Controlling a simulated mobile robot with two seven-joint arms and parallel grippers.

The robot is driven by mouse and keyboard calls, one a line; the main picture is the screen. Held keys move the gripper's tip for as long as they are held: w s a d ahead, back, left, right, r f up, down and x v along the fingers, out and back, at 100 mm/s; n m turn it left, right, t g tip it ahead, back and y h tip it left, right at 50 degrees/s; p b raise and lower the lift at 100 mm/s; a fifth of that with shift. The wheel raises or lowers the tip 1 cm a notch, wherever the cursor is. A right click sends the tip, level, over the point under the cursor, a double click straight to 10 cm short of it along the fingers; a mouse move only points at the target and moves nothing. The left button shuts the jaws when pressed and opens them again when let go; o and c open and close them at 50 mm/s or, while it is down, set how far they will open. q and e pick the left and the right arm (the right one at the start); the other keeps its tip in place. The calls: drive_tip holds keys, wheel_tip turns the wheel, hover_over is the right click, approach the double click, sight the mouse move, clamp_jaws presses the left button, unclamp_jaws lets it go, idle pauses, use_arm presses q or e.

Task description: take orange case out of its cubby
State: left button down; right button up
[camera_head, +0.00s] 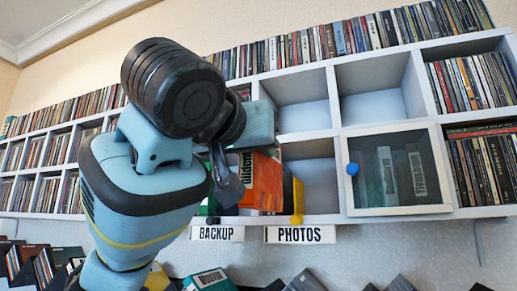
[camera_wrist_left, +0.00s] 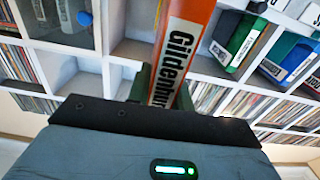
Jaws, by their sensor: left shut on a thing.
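The orange case (camera_head: 264,183) stands tilted in the head view at the cubby above the PHOTOS label. In the left wrist view the orange case (camera_wrist_left: 190,12) shows a white spine label with black letters and runs out past the top edge. My left gripper (camera_head: 230,182) is shut on its near end; the fingers (camera_wrist_left: 163,92) lie on both sides of the label. The cubby (camera_head: 318,180) shows bare wall right of the case. I cannot tell how much of the case is still inside. My right gripper is not in view.
A yellow case (camera_head: 294,193) stands just right of the orange one. A glass door (camera_head: 400,172) with a blue knob (camera_head: 352,169) covers the cubby to the right. Packed discs (camera_head: 350,36) line the top.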

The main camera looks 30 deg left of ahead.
use_arm(q)
drive_tip(key=shift+v, duration=1.5)
